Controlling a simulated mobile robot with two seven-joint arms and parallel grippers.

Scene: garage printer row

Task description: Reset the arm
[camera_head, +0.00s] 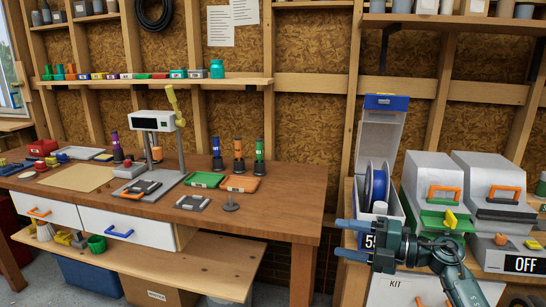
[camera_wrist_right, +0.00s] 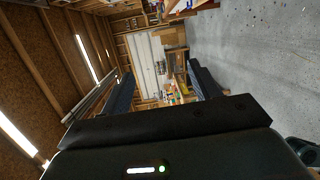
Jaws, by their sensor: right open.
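My right arm (camera_head: 456,270) comes into the head view from the lower right and points left. Its gripper (camera_head: 346,238) is open, with its two fingers apart one above the other and nothing between them. It is in front of the open blue-lidded spool box at the right bench. In the right wrist view the two dark fingers of the gripper (camera_wrist_right: 161,88) stand wide apart, with only the distant room between them. My left gripper is not in view.
Close behind my right arm stand the spool box (camera_head: 382,132) with a blue spool (camera_head: 377,186) and two grey printers (camera_head: 430,180) (camera_head: 495,185), the right one by an "OFF" sign (camera_head: 525,264). A wooden workbench (camera_head: 285,215) with tools and bottles is at left.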

